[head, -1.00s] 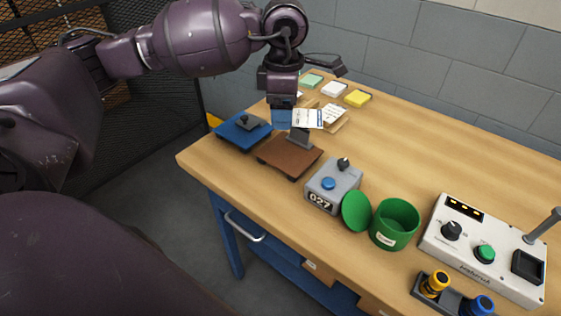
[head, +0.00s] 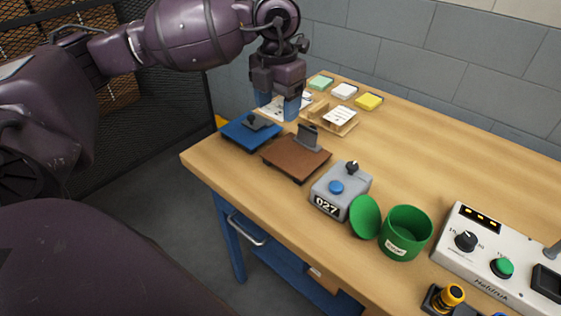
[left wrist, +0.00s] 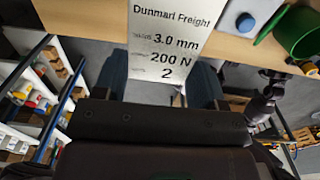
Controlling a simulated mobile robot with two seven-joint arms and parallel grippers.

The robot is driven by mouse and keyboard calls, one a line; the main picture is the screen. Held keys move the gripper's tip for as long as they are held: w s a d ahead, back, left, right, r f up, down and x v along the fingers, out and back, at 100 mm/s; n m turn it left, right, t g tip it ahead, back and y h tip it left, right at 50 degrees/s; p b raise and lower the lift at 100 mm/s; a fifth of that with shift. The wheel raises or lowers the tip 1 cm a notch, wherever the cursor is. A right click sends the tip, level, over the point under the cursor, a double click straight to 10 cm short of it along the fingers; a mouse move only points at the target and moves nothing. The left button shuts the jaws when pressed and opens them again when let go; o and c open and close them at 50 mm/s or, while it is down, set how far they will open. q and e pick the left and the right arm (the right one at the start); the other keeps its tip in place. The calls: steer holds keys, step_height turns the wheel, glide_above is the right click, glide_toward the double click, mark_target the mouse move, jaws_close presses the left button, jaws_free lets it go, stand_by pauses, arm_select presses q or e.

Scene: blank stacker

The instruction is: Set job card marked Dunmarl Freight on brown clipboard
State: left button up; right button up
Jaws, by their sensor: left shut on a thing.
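My left gripper (head: 278,108) is shut on the white job card marked Dunmarl Freight (left wrist: 172,30), which shows between its blue fingers in the left wrist view. The card's print also reads 3.0 mm, 200 N and 2. In the head view the gripper is above the table's far left part, behind the blue clipboard (head: 240,137) and the brown clipboard (head: 290,162). The brown clipboard lies bare, its dark clip (head: 308,135) at its back edge. A dark jointed part, likely my right arm, shows small in the left wrist view; its jaws cannot be made out.
A wooden holder (head: 345,128) with another card stands right of the gripper. Green, white and yellow pads (head: 369,101) lie behind. A grey box marked 027 (head: 328,203), a green lid (head: 365,217), a green pot (head: 405,232) and a control panel (head: 480,245) stand to the right.

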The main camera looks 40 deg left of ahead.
arm_select(q)
step_height(320, 180, down, 15)
steer(key=shift+f+b, duration=0.1)
steer(key=shift+b, duration=0.75)
steer(key=shift+f, duration=0.25)
steer(key=shift+f, duration=0.1)
